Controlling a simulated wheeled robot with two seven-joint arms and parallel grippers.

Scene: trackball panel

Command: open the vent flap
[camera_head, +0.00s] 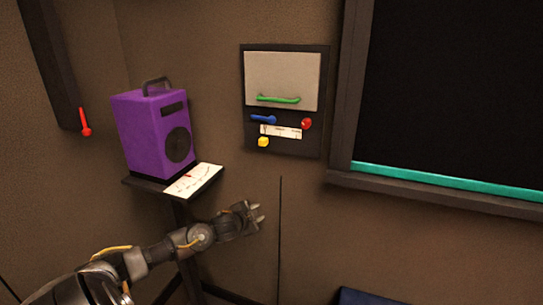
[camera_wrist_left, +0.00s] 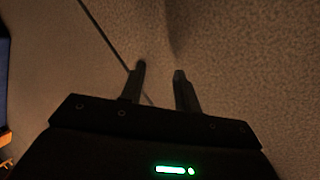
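The vent flap (camera_head: 282,80) is a light grey plate on a dark wall panel (camera_head: 285,147), in the upper middle of the head view. It has a green bar handle (camera_head: 278,99) along its lower edge and looks closed. My left gripper (camera_head: 260,213) is below the panel, near the brown wall and well apart from the flap. In the left wrist view its two fingers (camera_wrist_left: 160,70) are apart with nothing between them. The flap does not show in the wrist view. My right gripper is in neither view.
Below the flap sit a blue lever (camera_head: 263,119), a red knob (camera_head: 306,124), a yellow button (camera_head: 263,142) and a white label (camera_head: 283,132). A purple speaker (camera_head: 155,132) stands on a small dark stand (camera_head: 150,187) at left. A dark window (camera_head: 455,95) is at right.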

